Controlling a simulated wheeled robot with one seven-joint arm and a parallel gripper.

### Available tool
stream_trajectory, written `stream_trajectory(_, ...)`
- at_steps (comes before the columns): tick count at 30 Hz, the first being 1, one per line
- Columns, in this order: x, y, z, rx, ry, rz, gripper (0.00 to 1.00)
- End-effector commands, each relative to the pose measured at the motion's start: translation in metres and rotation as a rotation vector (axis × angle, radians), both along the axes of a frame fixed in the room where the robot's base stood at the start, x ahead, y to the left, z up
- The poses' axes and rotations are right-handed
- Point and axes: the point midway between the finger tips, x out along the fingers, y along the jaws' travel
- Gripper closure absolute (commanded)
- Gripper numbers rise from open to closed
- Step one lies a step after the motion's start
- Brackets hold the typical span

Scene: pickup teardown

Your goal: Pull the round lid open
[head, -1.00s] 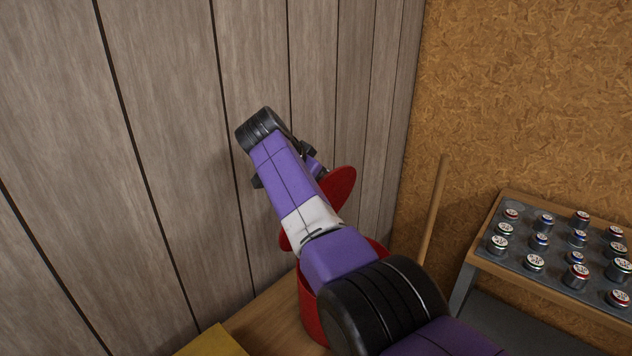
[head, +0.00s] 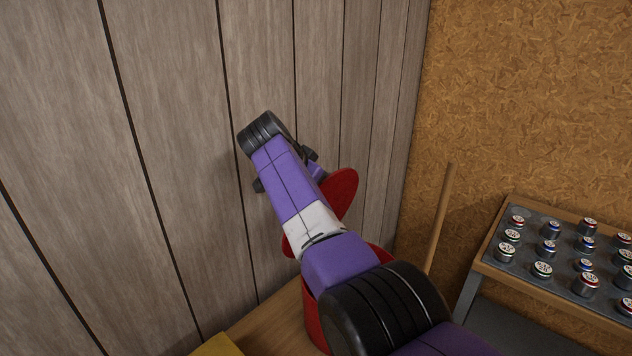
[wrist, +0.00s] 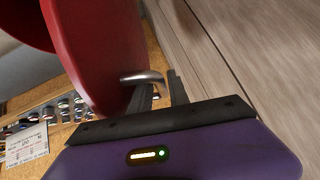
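The round red lid (head: 342,192) is tilted steeply up above the red bin (head: 316,318), mostly behind my arm in the head view. In the wrist view the lid (wrist: 95,45) fills the upper left, with a curved metal handle (wrist: 142,77) sticking out from its face. My gripper (wrist: 160,92) has its two fingers close together, one on each side of the handle's outer end, and looks shut on it. The head view shows my gripper mostly hidden by my wrist. The bin's opening is largely covered by my arm.
A grey plank wall (head: 170,150) stands close to my wrist on the left. A wooden stick (head: 440,220) leans at the chipboard wall (head: 525,100). A table (head: 490,270) with several small cans is at right. A yellow object (head: 216,346) lies at the bottom edge.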

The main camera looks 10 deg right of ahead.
Motion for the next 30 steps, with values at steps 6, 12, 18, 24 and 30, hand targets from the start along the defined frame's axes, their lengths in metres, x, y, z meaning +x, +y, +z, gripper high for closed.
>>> stream_trajectory(6,-0.003,0.003,0.004,0.0,-0.002,0.0,0.78)
stream_trajectory(12,-0.017,0.017,0.021,0.001,-0.005,0.001,0.78)
stream_trajectory(18,-0.034,0.032,0.043,0.001,-0.003,0.001,0.78)
stream_trajectory(24,-0.041,0.037,0.053,0.0,0.0,0.0,0.78)
stream_trajectory(30,-0.042,0.038,0.054,0.0,0.001,-0.001,0.78)
